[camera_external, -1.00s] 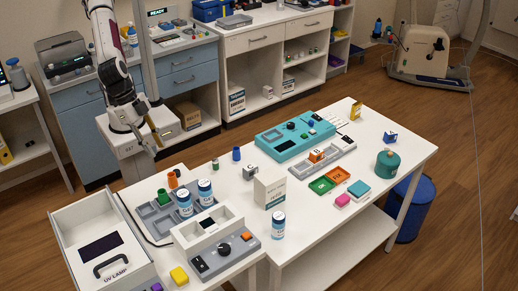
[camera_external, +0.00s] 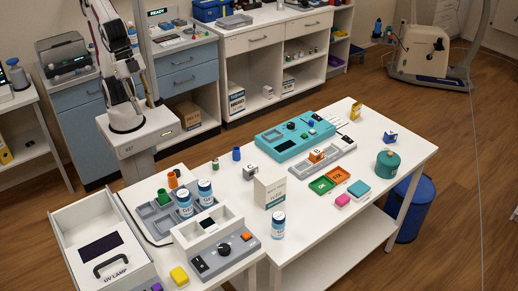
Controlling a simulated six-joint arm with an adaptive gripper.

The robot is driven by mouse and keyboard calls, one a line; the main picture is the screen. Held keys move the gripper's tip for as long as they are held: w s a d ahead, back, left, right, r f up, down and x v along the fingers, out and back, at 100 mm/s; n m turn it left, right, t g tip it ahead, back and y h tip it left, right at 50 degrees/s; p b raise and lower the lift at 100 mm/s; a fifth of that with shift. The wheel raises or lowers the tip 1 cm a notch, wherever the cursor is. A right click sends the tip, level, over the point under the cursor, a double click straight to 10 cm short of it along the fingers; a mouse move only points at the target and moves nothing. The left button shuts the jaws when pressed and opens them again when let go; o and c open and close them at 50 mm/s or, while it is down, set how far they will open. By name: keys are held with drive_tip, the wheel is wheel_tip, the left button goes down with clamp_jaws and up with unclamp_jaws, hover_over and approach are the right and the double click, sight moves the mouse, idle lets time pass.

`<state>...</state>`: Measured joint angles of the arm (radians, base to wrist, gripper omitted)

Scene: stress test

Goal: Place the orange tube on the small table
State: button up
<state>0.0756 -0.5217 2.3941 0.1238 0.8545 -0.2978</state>
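A small upright orange tube-like piece (camera_external: 172,179) stands at the back edge of the grey tray (camera_external: 148,212) on the left white table, just behind a green piece (camera_external: 163,197). Whether it sits in the tray or beside it is hard to tell. Two white tables meet here: the left one and a larger one (camera_external: 318,222) to the right; I cannot tell which is the small table. My arm (camera_external: 118,65) is folded upright over its pedestal, away from the orange piece. My gripper's fingers cannot be made out.
A white box (camera_external: 270,190) and another bottle (camera_external: 278,225) stand nearby. A teal device (camera_external: 295,135), coloured trays and small blocks occupy the right table. A UV lamp case (camera_external: 103,245) fills the left front.

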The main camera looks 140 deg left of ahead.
drive_tip(key=shift+m+t+h, duration=0.3)
drive_tip(key=shift+m+h, duration=0.1)
drive_tip(key=shift+m, duration=0.5)
drive_tip(key=shift+s+d+r, duration=0.1)
drive_tip(key=shift+s, duration=1.3)
drive_tip(key=shift+s+d, duration=0.1)
drive_tip(key=shift+s, duration=1.25)
